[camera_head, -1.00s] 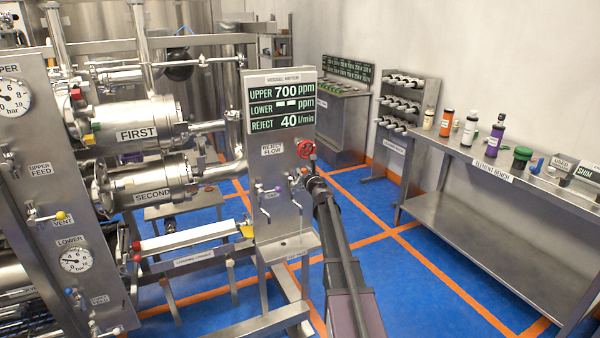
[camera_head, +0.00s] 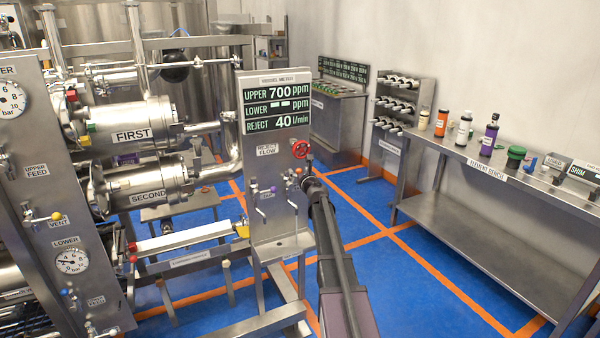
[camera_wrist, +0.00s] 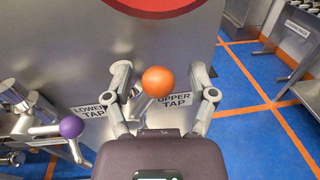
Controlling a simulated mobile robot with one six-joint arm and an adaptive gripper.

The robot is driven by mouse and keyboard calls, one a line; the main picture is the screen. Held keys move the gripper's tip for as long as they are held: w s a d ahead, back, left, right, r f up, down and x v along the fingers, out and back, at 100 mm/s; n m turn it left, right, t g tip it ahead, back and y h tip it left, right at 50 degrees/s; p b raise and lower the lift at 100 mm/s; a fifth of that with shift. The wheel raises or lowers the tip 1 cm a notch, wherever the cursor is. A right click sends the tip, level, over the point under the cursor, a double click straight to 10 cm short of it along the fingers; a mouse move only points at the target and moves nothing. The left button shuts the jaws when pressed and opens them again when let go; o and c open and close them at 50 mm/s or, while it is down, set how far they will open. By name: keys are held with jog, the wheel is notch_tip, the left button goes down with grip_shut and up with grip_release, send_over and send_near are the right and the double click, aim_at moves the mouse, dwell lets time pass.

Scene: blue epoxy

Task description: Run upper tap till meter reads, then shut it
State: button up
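The meter (camera_head: 278,102) reads UPPER 700 ppm, LOWER dashes and REJECT 40 l/min. The upper tap's orange ball knob (camera_wrist: 158,81) is in the middle of the wrist view, in front of the UPPER TAP label (camera_wrist: 174,100). My gripper (camera_wrist: 162,88) is open, with one finger on each side of the orange ball and a visible gap at both sides. The lower tap has a purple ball knob (camera_wrist: 71,127), left of my gripper.
A red handwheel (camera_head: 300,149) is on the panel just above my gripper. A steel tray (camera_head: 283,246) juts out below the taps. The element bench (camera_head: 500,170) stands at the right with bottles on it. Blue floor between panel and bench is clear.

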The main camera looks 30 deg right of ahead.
jog(key=shift+s, duration=0.1)
jog(key=s+a, duration=0.1)
jog(key=s, duration=1)
jog(key=shift+s+a, duration=0.4)
jog(key=shift+r, duration=0.1)
dwell(0.5)
jog(key=s+a+f+m+g+y+p, duration=0.1)
jog(key=s+a+f+m+g+p, duration=0.2)
jog(key=s+a+m, duration=1)
jog(key=s+a+f+m+g+y+p, duration=0.1)
jog(key=s+a+f+m+g+p, duration=0.3)
jog(key=s+a+f+m+g, duration=0.4)
jog(key=s+a+m+g, duration=0.3)
jog(key=a+m, duration=0.3)
jog(key=s+a+m+g, duration=0.3)
jog(key=a+m, duration=0.3)
jog(key=m, duration=0.1)
jog(key=shift+s+a+f+g, duration=0.15)
jog(key=shift+s+g, duration=0.1)
jog(key=shift+g, duration=0.05)
